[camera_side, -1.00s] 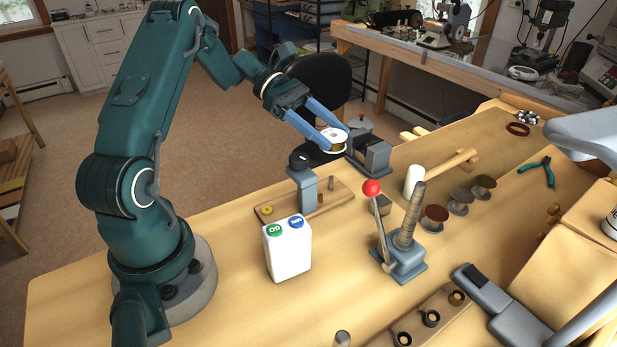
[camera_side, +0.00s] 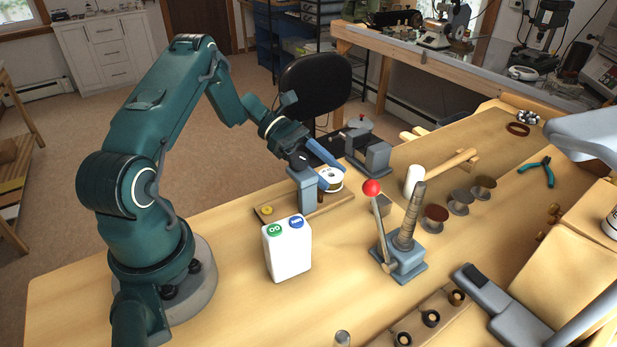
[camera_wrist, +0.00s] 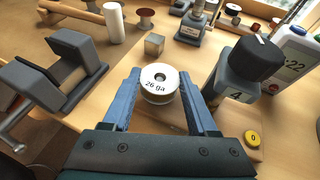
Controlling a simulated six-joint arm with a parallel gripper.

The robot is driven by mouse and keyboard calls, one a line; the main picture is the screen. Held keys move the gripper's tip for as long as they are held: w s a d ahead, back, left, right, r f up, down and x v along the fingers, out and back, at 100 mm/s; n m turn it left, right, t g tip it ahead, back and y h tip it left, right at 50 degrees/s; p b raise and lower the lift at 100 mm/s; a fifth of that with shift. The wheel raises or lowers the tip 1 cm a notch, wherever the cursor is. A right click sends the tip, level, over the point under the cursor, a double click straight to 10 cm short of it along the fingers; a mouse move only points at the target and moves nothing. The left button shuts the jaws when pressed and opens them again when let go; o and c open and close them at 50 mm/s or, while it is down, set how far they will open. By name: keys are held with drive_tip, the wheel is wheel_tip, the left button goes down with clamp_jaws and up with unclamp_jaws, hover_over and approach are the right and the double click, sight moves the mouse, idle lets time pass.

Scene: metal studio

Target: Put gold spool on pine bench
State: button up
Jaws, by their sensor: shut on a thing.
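The gold spool (camera_side: 331,179) has a white top flange and a gold wire winding. In the wrist view its top (camera_wrist: 158,78) reads "26 ga". My gripper (camera_side: 330,174) is shut on it, with one blue finger on each side in the wrist view (camera_wrist: 160,84). The spool is upright, low over the far side of the pine bench (camera_side: 225,235), right of the grey post tool. I cannot tell whether its underside touches anything. The bench is a broad pale wooden top.
The grey post tool (camera_side: 307,192) with a black knob stands close beside the spool. A grey vise (camera_side: 374,155), small block (camera_wrist: 154,44), white cylinder (camera_side: 414,180) and several other spools (camera_side: 435,215) are nearby. The bench's left front is clear.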

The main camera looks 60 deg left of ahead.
sight(321, 172)
drive_tip(key=shift+f, duration=0.4)
drive_tip(key=shift+f, duration=0.2)
drive_tip(key=o, duration=1.4)
drive_tip(key=v, duration=0.4)
drive_tip(key=shift+o, duration=0.4)
drive_tip(key=shift+s+a+r, duration=0.2)
drive_tip(key=shift+a+r, duration=0.05)
drive_tip(key=shift+a, duration=0.2)
